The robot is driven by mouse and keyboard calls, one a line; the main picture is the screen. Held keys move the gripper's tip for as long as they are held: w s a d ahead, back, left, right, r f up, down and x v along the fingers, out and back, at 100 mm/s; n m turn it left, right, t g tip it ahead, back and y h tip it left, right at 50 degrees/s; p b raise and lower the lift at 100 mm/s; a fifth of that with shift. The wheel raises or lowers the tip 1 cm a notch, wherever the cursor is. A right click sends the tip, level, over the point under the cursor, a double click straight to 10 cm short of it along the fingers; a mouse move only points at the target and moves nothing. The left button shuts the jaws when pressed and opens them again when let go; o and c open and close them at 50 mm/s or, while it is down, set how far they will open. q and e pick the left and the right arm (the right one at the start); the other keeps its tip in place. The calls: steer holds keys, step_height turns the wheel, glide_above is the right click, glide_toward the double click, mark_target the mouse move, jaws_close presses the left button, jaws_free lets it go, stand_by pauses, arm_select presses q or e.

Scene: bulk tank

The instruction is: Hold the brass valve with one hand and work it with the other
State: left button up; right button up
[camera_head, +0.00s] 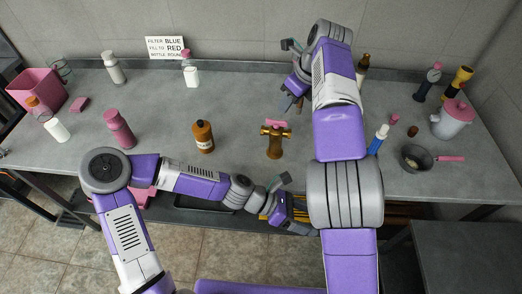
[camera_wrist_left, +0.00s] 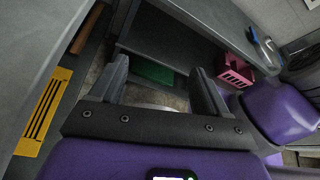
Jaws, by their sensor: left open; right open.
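The brass valve (camera_head: 275,147) stands upright on the grey table near its front middle, with a pink piece at its top. My right gripper (camera_head: 291,103) is open behind the valve and slightly right of it, apart from it; the right arm partly hides it. My left gripper (camera_head: 303,217) is in front of the table edge, below and right of the valve, apart from it. In the left wrist view my left gripper (camera_wrist_left: 160,88) is open with nothing between its fingers, and the valve is not in that view.
A brown bottle (camera_head: 203,138) stands left of the valve. A pan (camera_head: 415,158), a white pot (camera_head: 450,122) and a blue-and-white bottle (camera_head: 379,139) are at the right. A pink bin (camera_head: 36,88) is at the far left. A pink crate (camera_wrist_left: 235,70) shows below the table.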

mark_target(280, 141)
arm_select(q)
steer(key=w+a+n+t, duration=0.2)
steer(key=w, duration=0.2)
steer(key=w+a+r+n+t+h, duration=0.1)
steer(key=w+a+n+t, duration=0.1)
steer(key=w, duration=0.2)
steer(key=w+a+r+n+t+h, duration=0.1)
steer(key=w+a+n+t, duration=0.1)
steer(key=w, duration=0.2)
steer(key=shift+w+a, duration=0.2)
steer(key=shift+a, duration=0.1)
steer(key=w+a+n+t, duration=0.2)
steer(key=w+a, duration=0.1)
steer(key=w+a+n+t+y, duration=0.1)
steer(key=w+a+n+t, duration=0.1)
steer(key=w+a, duration=0.1)
steer(key=shift+w+a+f+t, duration=0.15)
steer(key=shift+w+f+t, duration=0.05)
steer(key=shift+w+t, duration=0.2)
steer(key=shift+w+a+f+m+t+y, duration=0.25)
steer(key=shift+w+a+t, duration=0.1)
steer(key=shift+w+a, duration=0.15)
steer(key=shift+w+a+f+m+t+y, duration=0.15)
steer(key=shift+w+a+f+m+t, duration=0.1)
steer(key=shift+w+a+t, duration=0.25)
steer(key=m, duration=0.4)
steer(key=shift+w+d+f+t+h, duration=0.25)
steer(key=shift+w+d+f+h, duration=0.1)
steer(key=shift+w+d+h, duration=0.05)
steer(key=shift+x, duration=3.75)
